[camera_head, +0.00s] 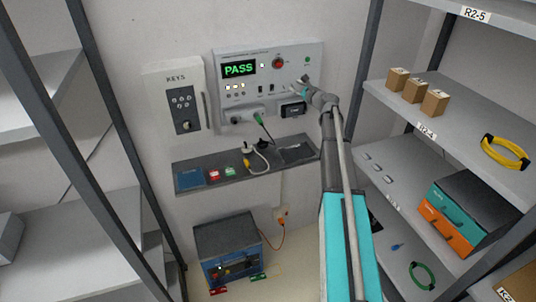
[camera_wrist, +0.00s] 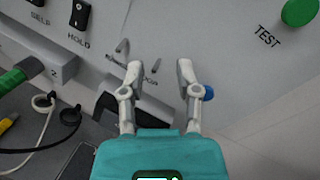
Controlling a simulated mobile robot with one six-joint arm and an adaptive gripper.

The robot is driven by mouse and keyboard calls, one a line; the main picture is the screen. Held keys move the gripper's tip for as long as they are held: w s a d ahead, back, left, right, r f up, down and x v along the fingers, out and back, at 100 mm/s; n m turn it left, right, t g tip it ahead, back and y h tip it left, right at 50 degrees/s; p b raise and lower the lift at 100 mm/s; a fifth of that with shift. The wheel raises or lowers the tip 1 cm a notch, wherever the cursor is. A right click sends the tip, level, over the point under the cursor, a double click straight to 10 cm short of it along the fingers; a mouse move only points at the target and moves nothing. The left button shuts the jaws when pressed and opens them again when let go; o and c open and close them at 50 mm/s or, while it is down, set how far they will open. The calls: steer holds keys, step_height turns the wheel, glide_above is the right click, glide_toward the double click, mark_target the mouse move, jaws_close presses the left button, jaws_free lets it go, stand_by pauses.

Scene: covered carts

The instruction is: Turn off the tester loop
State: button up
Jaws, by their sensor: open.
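The tester (camera_head: 292,52) is a light grey wall panel in the head view. Its display (camera_head: 239,69) reads PASS in green. Black rocker switches sit below; the wrist view shows those labelled SELF (camera_wrist: 38,2) and HOLD (camera_wrist: 80,14). A partly covered label, perhaps LOOP, is beside my left finger. Thin grey bent pieces (camera_wrist: 122,47) stand there; I cannot tell whether they are a switch or a guard. My gripper (camera_wrist: 158,69) is open and empty, its fingers close to the panel. In the head view my gripper (camera_head: 302,88) is at the panel's lower right.
A green TEST button (camera_wrist: 299,12) and a red knob (camera_head: 278,62) are on the panel. A blue knob (camera_wrist: 208,93) shows behind my right finger. A green plug (camera_wrist: 12,80) is at left. The key box (camera_head: 177,80) hangs left; a shelf (camera_head: 218,182) is below.

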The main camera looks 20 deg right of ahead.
steer(key=v, duration=1.3)
steer(key=s+a+f+n+g+y+b, duration=0.1)
steer(key=s+a+f+n+g+b, duration=0.2)
steer(key=a+f+n, duration=0.3)
steer(key=s+a+f+n+g+y+b, duration=0.1)
steer(key=s+a+f+n+g+b, duration=0.2)
steer(key=a+f+n+g, duration=0.3)
steer(key=shift+s+a+f+n, duration=0.8)
steer(key=shift+a+f, duration=1.45)
steer(key=shift+a, duration=3.05)
steer(key=s+a+f+n+g+h, duration=0.3)
steer(key=s+n, duration=0.3)
steer(key=s, duration=0.4)
steer(key=s+a+f+n+g+h, duration=0.4)
steer(key=s+a+f+n+g, duration=0.1)
steer(key=s, duration=0.5)
steer(key=shift+s+a+n, duration=0.25)
steer(key=shift+a+n, duration=0.3)
steer(key=shift+n, duration=0.45)
